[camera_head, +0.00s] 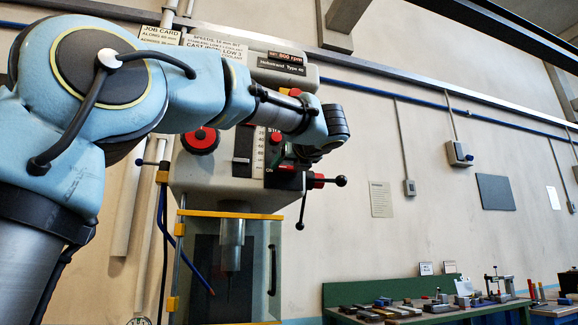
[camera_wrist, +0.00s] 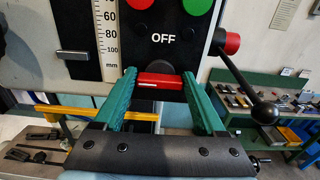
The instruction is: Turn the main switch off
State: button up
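The main switch handle (camera_wrist: 158,80) is a red bar lying level across a dark panel in the wrist view, with a white stripe along it. The word OFF is printed above it; in the head view the letters ON show left of the switch area. My gripper (camera_wrist: 159,76) has its two green fingers spread wide, one beside each end of the red handle. The handle fills most of the gap; I cannot tell whether the fingers touch it. In the head view, my wrist hides the switch.
A lever with a black ball (camera_wrist: 265,108) and red-ended hub (camera_wrist: 229,43) stands close to the right finger. Red (camera_wrist: 139,3) and green (camera_wrist: 197,5) buttons sit above. A yellow guard bar (camera_wrist: 75,112) runs below left. A green workbench (camera_head: 400,302) stands at the right.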

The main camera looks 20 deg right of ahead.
jog(key=c, duration=0.9)
jog(key=shift+m, duration=0.3)
jog(key=m+p, duration=0.1)
jog(key=m, duration=0.2)
jog(key=shift+d+m, duration=0.1)
jog(key=shift+m, duration=0.2)
jog(key=m+p, duration=0.2)
jog(key=m, duration=0.2)
jog(key=shift+d+p, duration=0.1)
jog(key=shift+p, duration=0.25)
jog(key=m+p, duration=0.3)
jog(key=m, duration=0.2)
jog(key=m+p, duration=0.2)
jog(key=m, duration=0.1)
jog(key=m+p, duration=0.1)
jog(key=shift+f+m, duration=0.3)
